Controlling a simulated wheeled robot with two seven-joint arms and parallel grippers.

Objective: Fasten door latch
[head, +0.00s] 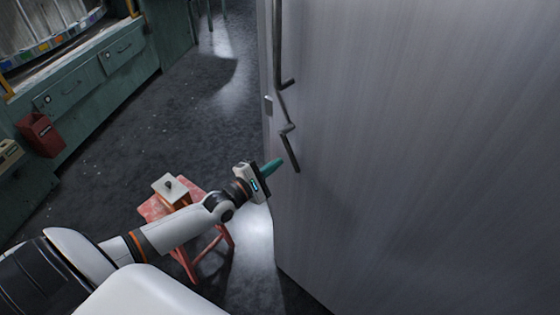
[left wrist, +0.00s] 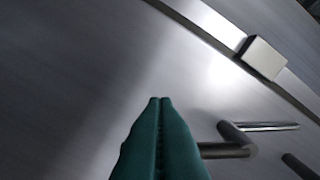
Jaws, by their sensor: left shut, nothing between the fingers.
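The door (head: 420,150) is a large grey brushed-metal panel filling the right of the head view. Its latch (head: 291,150) is a dark bent rod near the door's left edge, below a long vertical handle (head: 278,50). A small light block (head: 268,105) sits at the door's edge; it also shows in the left wrist view (left wrist: 262,57). My left gripper (head: 280,162), with green fingers, is shut and empty beside the lower part of the latch. In the left wrist view the closed fingertips (left wrist: 161,99) are left of the latch rod (left wrist: 232,142). I cannot tell whether they touch it.
A red stool (head: 222,238) with a pale box (head: 170,188) on it stands below my left arm. Green cabinets (head: 100,75) line the left, with a red container (head: 40,133) in front.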

